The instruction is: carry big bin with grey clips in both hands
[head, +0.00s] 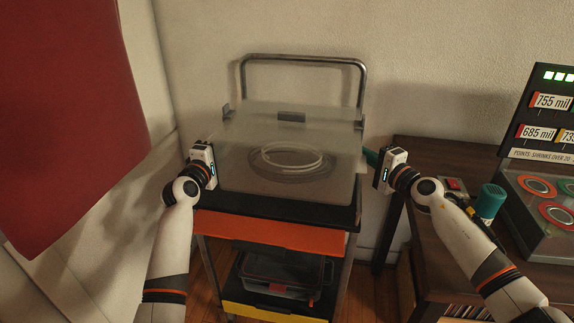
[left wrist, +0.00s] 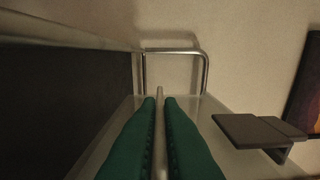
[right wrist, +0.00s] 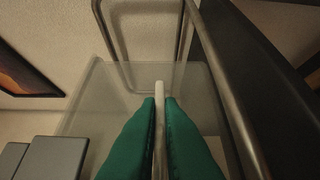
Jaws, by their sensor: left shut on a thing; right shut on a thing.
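The big bin (head: 235,172) is clear and boxy, with grey clips (head: 291,117) at its rim and a pale coil (head: 290,158) inside. It is level at the cart's top; I cannot tell whether it touches. My left gripper (head: 213,163) is at its left side and my right gripper (head: 371,158) at its right side. In the left wrist view the green fingers (left wrist: 160,100) are shut on a thin rim, beside a grey clip (left wrist: 255,133). In the right wrist view the fingers (right wrist: 160,100) are likewise shut on a rim.
A cart (head: 270,233) with a black top, orange and yellow trays and a metal handle (head: 305,58) stands under the bin. A lidded box (head: 281,272) sits on its lower level. A dark wooden table (head: 425,235) with a green cylinder (head: 490,201) is at right. Red cloth (head: 70,110) hangs left.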

